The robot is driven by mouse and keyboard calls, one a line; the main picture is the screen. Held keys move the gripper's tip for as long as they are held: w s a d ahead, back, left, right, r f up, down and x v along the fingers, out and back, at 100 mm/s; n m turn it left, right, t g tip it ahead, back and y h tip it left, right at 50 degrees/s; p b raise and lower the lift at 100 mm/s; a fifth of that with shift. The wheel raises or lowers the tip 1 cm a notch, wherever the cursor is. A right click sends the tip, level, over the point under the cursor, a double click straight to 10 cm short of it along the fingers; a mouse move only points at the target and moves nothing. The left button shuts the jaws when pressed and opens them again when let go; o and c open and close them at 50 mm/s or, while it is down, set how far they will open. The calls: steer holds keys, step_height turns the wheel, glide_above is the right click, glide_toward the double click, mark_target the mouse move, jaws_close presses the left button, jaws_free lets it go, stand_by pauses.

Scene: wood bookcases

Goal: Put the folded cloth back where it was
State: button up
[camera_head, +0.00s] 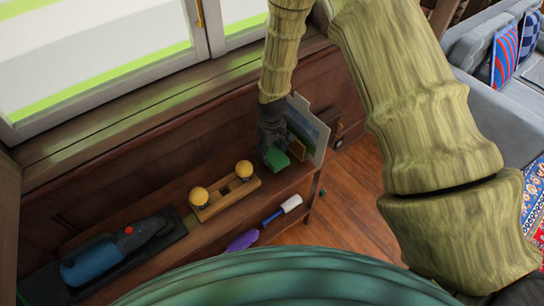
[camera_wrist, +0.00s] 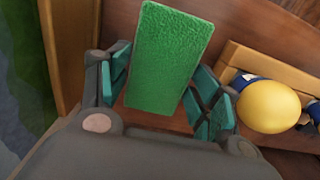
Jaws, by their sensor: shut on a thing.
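The folded cloth (camera_wrist: 170,50) is a green, textured block in the wrist view. It lies between the teal finger pads of my gripper (camera_wrist: 163,85), which is shut on it. In the head view my gripper (camera_head: 274,140) is at the right end of the wooden shelf (camera_head: 222,213), with the green cloth (camera_head: 277,160) low between its fingers. The cloth is close to the shelf top; I cannot tell whether it touches. My arm hides part of the shelf's back.
A wooden holder with yellow knobs (camera_head: 240,170) stands just left of my gripper; one yellow knob (camera_wrist: 268,106) shows in the wrist view. An upright panel (camera_head: 309,140) is close on the right. A blue handheld tool (camera_head: 100,258) lies at left.

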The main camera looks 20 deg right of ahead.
mark_target(272, 153)
steer(key=shift+s+f, duration=0.15)
steer(key=shift+s, duration=0.05)
steer(key=shift+f+p, duration=0.5)
steer(key=shift+f, duration=1.35)
steer(key=o, duration=0.9)
steer(key=shift+w+r, duration=0.1)
steer(key=shift+r+b, duration=1.5)
steer(key=shift+r, duration=4.4)
